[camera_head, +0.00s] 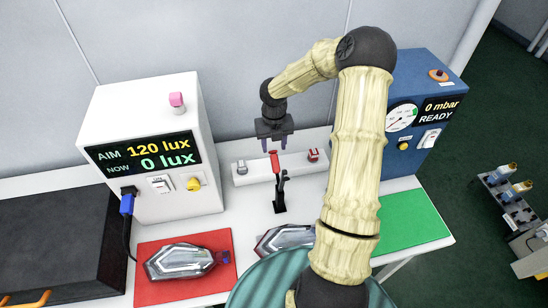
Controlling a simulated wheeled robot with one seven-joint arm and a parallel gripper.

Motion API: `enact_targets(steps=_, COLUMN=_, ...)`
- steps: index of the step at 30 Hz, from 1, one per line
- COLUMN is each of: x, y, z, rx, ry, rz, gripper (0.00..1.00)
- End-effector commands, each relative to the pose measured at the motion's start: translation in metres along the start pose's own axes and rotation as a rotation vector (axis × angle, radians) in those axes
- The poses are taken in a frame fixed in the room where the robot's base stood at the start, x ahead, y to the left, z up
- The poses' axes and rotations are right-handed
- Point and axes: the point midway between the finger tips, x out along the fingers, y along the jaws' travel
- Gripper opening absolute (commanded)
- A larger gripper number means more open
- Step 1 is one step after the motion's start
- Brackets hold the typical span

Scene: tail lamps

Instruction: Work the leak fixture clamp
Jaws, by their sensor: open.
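The leak fixture clamp (281,190) stands on the white table in the middle, with a black base and lever. Its red-tipped handle (274,161) points upward. My gripper (277,145) points down, open, just above the red handle, with its purple fingertips near the handle's top; I cannot tell whether they touch it. One silver tail lamp (284,238) lies below the clamp, partly hidden by my arm. A second tail lamp (180,261) lies on the red mat (150,296). The blue leak tester (433,72) at the right reads 0 mbar READY.
A white light-meter box (150,110) stands left, reading AIM 120 lux and NOW 0 lux. A low white rail (255,178) with small fittings lies behind the clamp. A green mat (412,218) at right looks empty. A dark case (60,240) fills the far left.

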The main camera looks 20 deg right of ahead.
Motion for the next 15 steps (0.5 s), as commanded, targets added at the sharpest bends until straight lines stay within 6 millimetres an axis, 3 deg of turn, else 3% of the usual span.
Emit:
enact_targets(steps=9, x=0.055, y=0.001, z=-0.001, rx=-0.001, ry=0.002, rz=0.001, gripper=0.45)
enact_targets(steps=15, x=0.072, y=0.0, z=0.0, rx=-0.001, ry=0.0, rz=0.0, gripper=0.45)
